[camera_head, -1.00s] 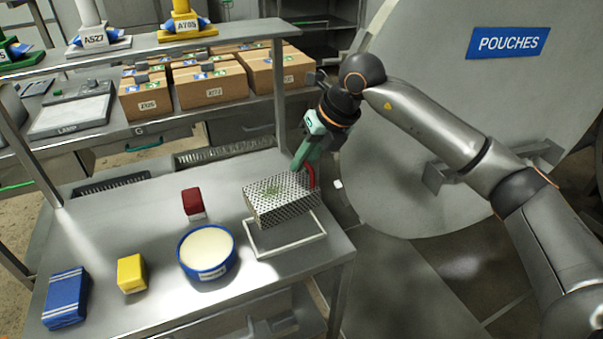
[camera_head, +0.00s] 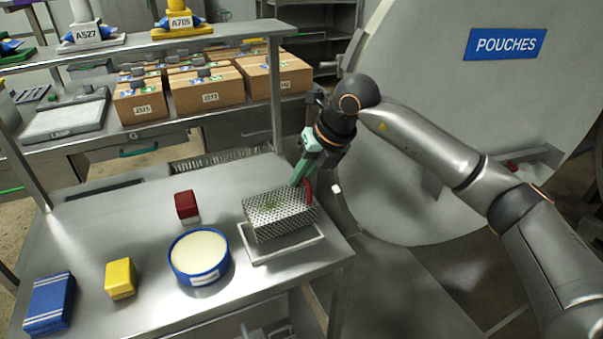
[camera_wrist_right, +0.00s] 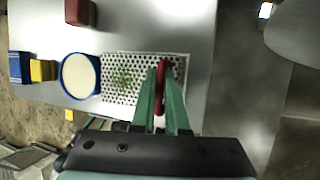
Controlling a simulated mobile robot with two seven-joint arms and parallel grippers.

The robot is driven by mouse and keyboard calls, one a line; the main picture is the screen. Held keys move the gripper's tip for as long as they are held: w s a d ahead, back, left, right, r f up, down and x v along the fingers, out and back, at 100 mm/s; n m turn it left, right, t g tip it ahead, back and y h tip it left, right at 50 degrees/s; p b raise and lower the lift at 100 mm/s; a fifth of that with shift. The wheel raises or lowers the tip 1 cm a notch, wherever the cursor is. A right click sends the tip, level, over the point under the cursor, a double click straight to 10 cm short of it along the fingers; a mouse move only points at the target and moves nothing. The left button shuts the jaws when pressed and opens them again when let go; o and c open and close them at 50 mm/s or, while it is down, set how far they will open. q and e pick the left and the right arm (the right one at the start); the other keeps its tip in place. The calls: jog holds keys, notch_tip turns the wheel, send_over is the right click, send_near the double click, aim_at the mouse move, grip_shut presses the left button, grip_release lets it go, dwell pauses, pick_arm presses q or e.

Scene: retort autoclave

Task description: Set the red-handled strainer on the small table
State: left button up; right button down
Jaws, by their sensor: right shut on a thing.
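The strainer (camera_head: 275,213) is a perforated metal box with a red handle (camera_head: 308,190) at its right end and some green bits inside. My right gripper (camera_head: 301,178) is shut on the red handle, which shows between the green fingers in the right wrist view (camera_wrist_right: 161,82). The strainer is level, over or in a white rectangular frame (camera_head: 290,252) on the right part of the small steel table (camera_head: 120,225). I cannot tell whether its underside touches. My left gripper is not in view.
On the table are a blue tub with cream contents (camera_head: 199,255), a red block (camera_head: 186,205), a yellow block (camera_head: 120,278) and a blue striped pack (camera_head: 49,304). A shelf post (camera_head: 275,95) stands behind. A large round door (camera_head: 420,190) is at the right.

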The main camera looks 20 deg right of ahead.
aim_at(302, 193)
jog(key=shift+f+b, duration=0.85)
jog(key=shift+f, duration=0.7)
jog(key=shift+f+b, duration=0.45)
jog(key=shift+b, duration=0.05)
jog(key=c, duration=0.8)
grip_release()
jog(key=shift+c, duration=0.2)
jog(key=shift+f, duration=0.1)
